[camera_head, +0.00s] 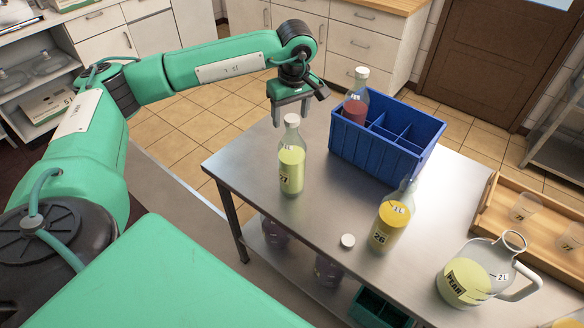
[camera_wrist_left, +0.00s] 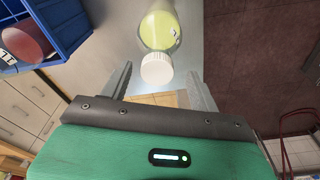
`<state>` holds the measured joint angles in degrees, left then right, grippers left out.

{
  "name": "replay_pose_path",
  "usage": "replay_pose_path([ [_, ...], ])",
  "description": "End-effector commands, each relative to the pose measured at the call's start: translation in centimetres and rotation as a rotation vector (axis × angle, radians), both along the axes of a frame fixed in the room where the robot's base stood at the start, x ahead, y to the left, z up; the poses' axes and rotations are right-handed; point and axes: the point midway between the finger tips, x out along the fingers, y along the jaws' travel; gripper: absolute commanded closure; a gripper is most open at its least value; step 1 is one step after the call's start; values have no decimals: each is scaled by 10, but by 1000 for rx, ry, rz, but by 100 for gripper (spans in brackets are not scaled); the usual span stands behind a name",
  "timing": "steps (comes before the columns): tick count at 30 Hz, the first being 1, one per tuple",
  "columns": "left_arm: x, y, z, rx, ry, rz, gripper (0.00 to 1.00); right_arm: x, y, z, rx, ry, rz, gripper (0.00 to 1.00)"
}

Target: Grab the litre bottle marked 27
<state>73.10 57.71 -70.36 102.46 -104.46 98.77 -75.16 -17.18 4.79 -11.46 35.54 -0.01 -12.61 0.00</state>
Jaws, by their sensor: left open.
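The bottle marked 27 (camera_head: 291,170) stands upright near the left edge of the steel table, with yellow-green liquid and a white cap. My right gripper is in neither view.
A blue divided crate (camera_head: 385,150) holds a bottle with red liquid (camera_head: 355,105). The bottle marked 26 (camera_head: 390,225), a loose white cap (camera_head: 347,240) and a jug (camera_head: 475,275) stand on the steel table (camera_head: 320,215). A wooden tray (camera_head: 490,215) holds cups at right.

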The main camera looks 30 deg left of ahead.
Motion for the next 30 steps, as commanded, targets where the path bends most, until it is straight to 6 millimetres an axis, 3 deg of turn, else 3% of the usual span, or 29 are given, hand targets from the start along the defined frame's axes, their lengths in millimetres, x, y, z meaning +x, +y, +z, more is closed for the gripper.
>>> replay_pose_path([
  [3, 2, -1, -12, 1, 5, 0, 38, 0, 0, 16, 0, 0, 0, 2],
  [9, 4, 0, -38, 1, 3, -1, 38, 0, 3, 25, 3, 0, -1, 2],
  [18, 5, 1, -44, 0, 1, -1, 40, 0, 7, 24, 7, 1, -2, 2],
  [27, 5, 1, -44, 0, 1, 0, 99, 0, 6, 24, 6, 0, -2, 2],
  [30, 5, 1, -44, 0, 1, 0, 100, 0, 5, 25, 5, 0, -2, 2],
])
